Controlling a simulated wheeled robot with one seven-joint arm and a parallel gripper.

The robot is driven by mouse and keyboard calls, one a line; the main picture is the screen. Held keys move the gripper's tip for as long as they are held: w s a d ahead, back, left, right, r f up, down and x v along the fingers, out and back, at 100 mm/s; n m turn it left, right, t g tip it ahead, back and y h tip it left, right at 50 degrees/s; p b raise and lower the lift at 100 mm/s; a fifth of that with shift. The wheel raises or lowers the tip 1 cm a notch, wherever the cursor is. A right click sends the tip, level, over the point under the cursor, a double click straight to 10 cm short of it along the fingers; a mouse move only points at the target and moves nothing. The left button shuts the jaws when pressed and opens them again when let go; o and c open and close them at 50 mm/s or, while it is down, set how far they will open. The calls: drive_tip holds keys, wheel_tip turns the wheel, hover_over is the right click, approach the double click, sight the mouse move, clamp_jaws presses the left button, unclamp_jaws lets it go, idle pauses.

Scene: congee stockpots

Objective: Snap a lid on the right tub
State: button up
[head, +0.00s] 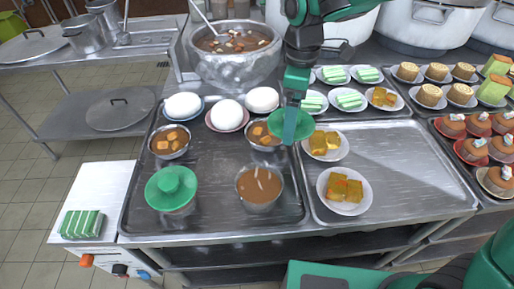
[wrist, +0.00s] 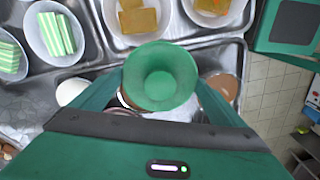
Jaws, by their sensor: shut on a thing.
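In the wrist view the round lid (wrist: 160,92) sits between my two fingers. The right tub (head: 260,187), a metal tub of brown congee with pale strips on top, stands open in front of and left of the held lid. It shows partly in the wrist view (wrist: 226,84). A second green lid (head: 171,186) sits on the left tub (head: 177,209), mostly hiding it.
Another bowl of orange cubes (head: 169,141) and several white buns (head: 227,114) stand behind the tubs. Plates of orange cake (head: 344,191) lie to the right. A large stockpot (head: 235,68) is at the back. The dark tray (head: 218,228) is bare between the tubs.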

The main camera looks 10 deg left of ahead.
drive_tip(key=s+a+r+n, duration=0.1)
drive_tip(key=s+a+n, duration=0.2)
drive_tip(key=s+n, duration=0.3)
drive_tip(key=s+a+r+n, duration=0.1)
drive_tip(key=s+a+n, duration=0.25)
drive_tip(key=s, duration=0.45)
wheel_tip(320, 180, down, 7)
drive_tip(key=shift+s+d+r, duration=0.15)
drive_tip(key=shift+s, duration=0.1)
drive_tip(key=shift+w, duration=0.1)
idle(1.8)
drive_tip(key=shift+n, duration=0.25)
drive_tip(key=o, duration=0.7)
